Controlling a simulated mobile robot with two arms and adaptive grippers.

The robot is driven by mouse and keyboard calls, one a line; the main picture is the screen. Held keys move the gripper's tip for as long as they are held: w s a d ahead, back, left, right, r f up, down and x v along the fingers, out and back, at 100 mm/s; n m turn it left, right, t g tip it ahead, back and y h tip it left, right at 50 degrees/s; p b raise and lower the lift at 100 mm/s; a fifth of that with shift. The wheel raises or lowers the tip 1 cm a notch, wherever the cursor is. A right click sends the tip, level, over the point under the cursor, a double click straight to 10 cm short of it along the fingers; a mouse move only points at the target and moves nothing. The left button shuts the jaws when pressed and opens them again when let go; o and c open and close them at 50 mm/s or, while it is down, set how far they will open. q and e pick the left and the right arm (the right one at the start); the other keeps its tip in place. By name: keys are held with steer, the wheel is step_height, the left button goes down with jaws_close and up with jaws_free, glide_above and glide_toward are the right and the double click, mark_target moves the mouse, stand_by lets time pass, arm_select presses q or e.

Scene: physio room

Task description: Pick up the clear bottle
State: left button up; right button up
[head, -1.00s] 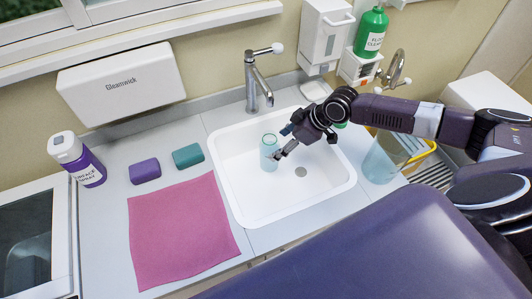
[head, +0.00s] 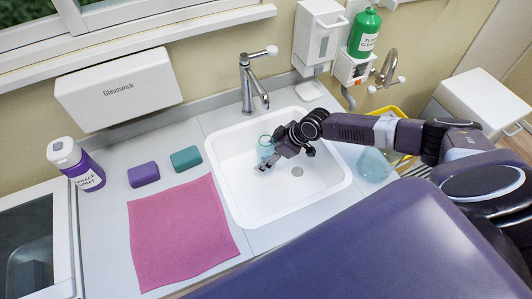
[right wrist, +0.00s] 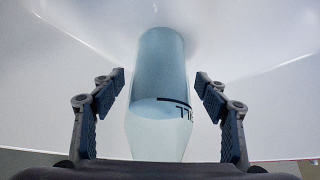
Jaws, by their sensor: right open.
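The clear bottle (head: 265,146), pale blue, stands in the white sink and is partly hidden by my right gripper (head: 284,160). In the right wrist view the bottle (right wrist: 160,75) shows as a pale blue cylinder with dark lettering and a clear lower part. It lies between the two open fingers of my right gripper (right wrist: 159,76), with a gap on each side. The gripper holds nothing. My left gripper is not in view.
The white sink (head: 330,187) surrounds the bottle, with a tap (head: 250,75) behind. A larger clear container (head: 375,166) stands right of the sink, partly behind my arm. A pink cloth (head: 180,235), two sponges and a spray bottle (head: 76,165) are left.

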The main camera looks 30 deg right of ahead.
steer(key=c, duration=1.4)
steer(key=shift+w, duration=0.1)
steer(key=c, duration=0.3)
